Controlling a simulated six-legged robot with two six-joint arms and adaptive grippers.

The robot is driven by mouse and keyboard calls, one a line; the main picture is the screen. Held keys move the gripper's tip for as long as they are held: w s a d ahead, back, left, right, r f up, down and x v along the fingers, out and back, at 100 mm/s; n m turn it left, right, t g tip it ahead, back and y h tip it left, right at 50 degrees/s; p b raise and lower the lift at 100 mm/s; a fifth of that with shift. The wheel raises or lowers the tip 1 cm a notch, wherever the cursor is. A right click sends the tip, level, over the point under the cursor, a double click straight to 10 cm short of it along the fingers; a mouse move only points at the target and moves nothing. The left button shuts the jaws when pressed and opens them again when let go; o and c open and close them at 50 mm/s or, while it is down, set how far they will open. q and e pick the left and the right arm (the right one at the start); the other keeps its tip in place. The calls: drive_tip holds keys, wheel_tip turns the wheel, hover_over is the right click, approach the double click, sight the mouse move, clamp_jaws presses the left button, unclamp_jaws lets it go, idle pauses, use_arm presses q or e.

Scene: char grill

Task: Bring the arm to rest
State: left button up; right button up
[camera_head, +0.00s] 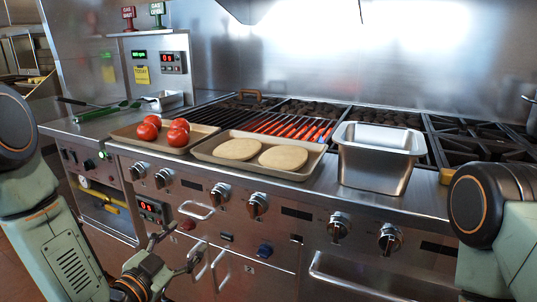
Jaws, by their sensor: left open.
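My left gripper (170,256) is low in front of the grill's front panel, left of the middle. Its fingers are spread and nothing is between them. My left arm comes in from the left edge of the view. My right arm shows at the right edge, and its gripper is out of view. The char grill (290,124) stands ahead, with a band of its bars glowing orange-red.
A tray of red tomatoes (120,133) and a tray with two flat dough rounds (205,154) lie on the front ledge. A steel pan (378,160) stands right of them. Knobs (257,204) and door handles (196,210) project from the front. Green-handled tongs (103,112) lie at left.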

use_arm(q)
drive_tip(key=s+f+n+g+y, duration=0.3)
drive_tip(key=s+f+n+g, duration=0.5)
drive_tip(key=s+f, duration=0.65)
drive_tip(key=s+f+g+y, duration=0.1)
drive_tip(key=s+f+g, duration=0.3)
drive_tip(key=s, duration=0.6)
drive_tip(key=s+f+n+g+p, duration=0.1)
drive_tip(key=s+f+g, duration=0.3)
drive_tip(key=s, duration=0.7)
drive_tip(key=shift+g+y, duration=0.4)
